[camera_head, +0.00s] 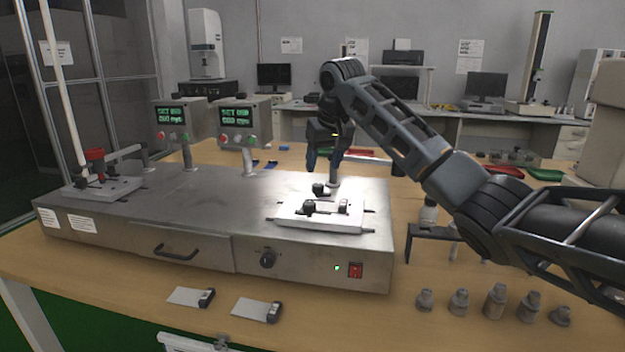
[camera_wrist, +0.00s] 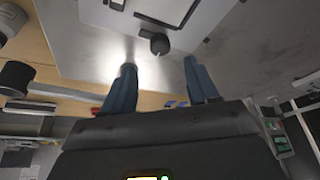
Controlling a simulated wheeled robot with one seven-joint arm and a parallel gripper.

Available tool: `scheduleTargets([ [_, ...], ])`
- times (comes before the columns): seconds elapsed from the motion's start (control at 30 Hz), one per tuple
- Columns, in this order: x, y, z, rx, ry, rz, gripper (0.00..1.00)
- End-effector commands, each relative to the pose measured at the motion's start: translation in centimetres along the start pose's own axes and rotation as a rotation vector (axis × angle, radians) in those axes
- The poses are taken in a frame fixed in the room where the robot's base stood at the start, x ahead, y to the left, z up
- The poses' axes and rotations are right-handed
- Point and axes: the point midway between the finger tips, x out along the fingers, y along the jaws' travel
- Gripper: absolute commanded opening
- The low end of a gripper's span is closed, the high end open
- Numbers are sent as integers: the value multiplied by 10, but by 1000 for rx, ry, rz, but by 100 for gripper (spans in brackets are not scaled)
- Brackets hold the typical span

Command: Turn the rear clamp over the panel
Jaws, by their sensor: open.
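The rear clamp (camera_head: 320,189) is a small black knob-like piece at the back edge of a white fixture plate (camera_head: 290,214) on the steel machine top. In the wrist view the rear clamp (camera_wrist: 159,44) sits near the plate's edge, just outside the dark outline of the panel (camera_wrist: 165,7). Two more black clamp pieces stand at the front of the plate. My gripper (camera_head: 323,170) points down above and behind the rear clamp. Its blue fingers (camera_wrist: 159,66) are spread with nothing between them, apart from the clamp. Whether the clamp touches the panel is unclear.
The steel machine (camera_head: 215,215) fills the left and middle of the wooden bench. Two control boxes with green displays (camera_head: 238,117) stand behind it. A second fixture with a red clamp (camera_head: 95,158) is at the left. Several small metal parts (camera_head: 495,300) stand at front right.

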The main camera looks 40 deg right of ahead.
Motion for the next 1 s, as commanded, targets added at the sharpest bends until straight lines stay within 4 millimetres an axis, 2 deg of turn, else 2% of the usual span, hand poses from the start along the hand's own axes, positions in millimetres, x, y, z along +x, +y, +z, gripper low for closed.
scheduleTargets([
  [0.3, 48, 0, 1, 0, -3, 0, 59],
  [0.43, 62, 0, 1, -1, -1, -1, 59],
  [0.6, 69, -1, 1, -1, 0, -1, 59],
  [0.83, 70, -1, 1, -1, 1, -1, 59],
  [1.0, 70, -1, 1, -1, 0, -1, 43],
])
